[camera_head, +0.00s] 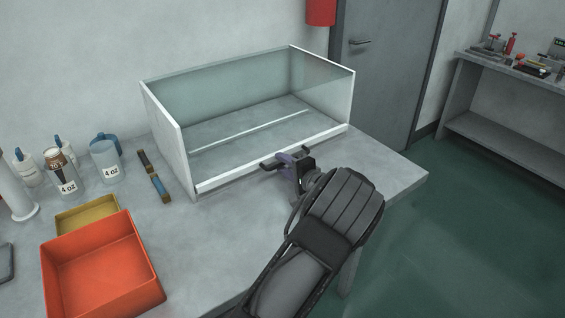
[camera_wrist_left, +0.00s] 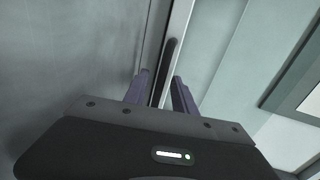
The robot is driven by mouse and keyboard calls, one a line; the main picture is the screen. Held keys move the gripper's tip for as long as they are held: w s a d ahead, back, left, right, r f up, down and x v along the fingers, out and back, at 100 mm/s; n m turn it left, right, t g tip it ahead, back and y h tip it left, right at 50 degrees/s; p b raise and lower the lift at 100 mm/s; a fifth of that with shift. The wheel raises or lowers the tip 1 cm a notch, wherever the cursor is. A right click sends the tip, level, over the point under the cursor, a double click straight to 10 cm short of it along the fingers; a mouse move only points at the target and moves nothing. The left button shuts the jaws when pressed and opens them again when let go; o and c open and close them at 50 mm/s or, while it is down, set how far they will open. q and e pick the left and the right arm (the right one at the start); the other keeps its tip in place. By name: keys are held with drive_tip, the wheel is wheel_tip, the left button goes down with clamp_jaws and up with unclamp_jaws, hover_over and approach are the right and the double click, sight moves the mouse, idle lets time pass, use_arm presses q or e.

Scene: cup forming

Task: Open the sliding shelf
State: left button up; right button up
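The sliding shelf (camera_head: 201,184) is a glass-and-white case on the grey table, with white end panels and a white strip along its lower front edge. My left gripper (camera_head: 284,158) is at the middle of this front edge. In the left wrist view its two purple fingers (camera_wrist_left: 160,92) are apart. A dark bar-like handle (camera_wrist_left: 170,58) shows between and just beyond the fingertips, beside a pale strip. I cannot tell whether the fingers touch it. The handle is partly hidden by the gripper in the head view. My right gripper is not in view.
An orange bin (camera_head: 100,268) and a yellow tray (camera_head: 88,217) stand at the left front of the table (camera_head: 200,245). Bottles and a blue-handled jug (camera_head: 106,160) are behind them. A blue-brown tool (camera_head: 154,178) lies left of the case. The table's right edge is clear.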

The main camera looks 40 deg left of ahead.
use_arm(q)
drive_tip(key=shift+a+f, duration=0.1)
drive_tip(key=shift+a, duration=0.2)
clamp_jaws()
idle(1.3)
